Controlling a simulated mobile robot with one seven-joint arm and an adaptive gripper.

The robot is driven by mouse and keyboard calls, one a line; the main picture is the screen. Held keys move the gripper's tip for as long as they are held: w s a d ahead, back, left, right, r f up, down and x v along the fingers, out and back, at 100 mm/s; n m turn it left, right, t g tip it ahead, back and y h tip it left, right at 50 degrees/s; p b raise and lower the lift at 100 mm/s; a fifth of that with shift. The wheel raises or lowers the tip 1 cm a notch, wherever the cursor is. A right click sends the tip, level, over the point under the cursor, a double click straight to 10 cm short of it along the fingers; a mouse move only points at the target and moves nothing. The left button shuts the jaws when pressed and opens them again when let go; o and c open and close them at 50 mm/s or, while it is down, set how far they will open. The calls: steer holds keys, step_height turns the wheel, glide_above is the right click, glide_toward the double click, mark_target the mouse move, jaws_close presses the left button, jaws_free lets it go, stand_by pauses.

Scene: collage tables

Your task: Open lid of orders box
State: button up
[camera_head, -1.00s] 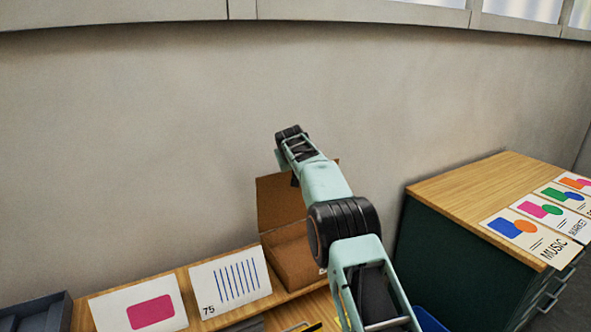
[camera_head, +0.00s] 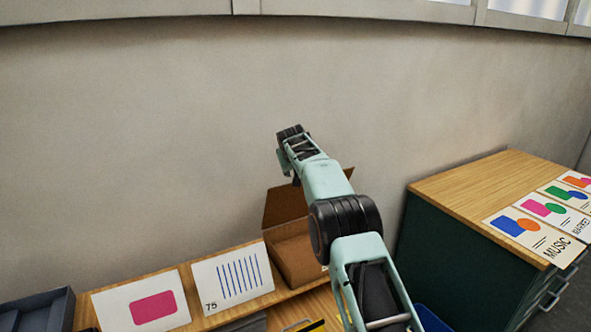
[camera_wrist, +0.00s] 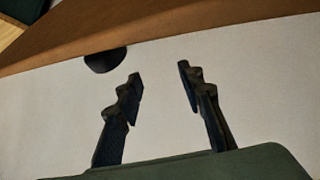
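The orders box, a brown cardboard box (camera_head: 293,260), stands on the wooden table against the wall, partly hidden by my arm. Its lid (camera_head: 283,207) is raised and leans back towards the wall, and the inside shows. In the wrist view a brown cardboard surface, apparently the lid (camera_wrist: 165,30), crosses the top, with a dark rounded tab (camera_wrist: 105,60) at its edge. My gripper (camera_wrist: 161,72) is open and empty, its two fingers apart below that edge. In the head view the fingers are mostly hidden behind my wrist, above the box.
A card with a pink shape (camera_head: 150,306) and a card with blue stripes (camera_head: 231,277) stand left of the box. A grey tray (camera_head: 40,310) is at far left. A green cabinet (camera_head: 440,255) with a wooden top and printed cards stands right. The wall is close behind.

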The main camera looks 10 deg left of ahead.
steer(key=shift+r, duration=0.15)
steer(key=v, duration=1.1)
steer(key=shift+s, duration=0.35)
steer(key=shift+r, duration=0.1)
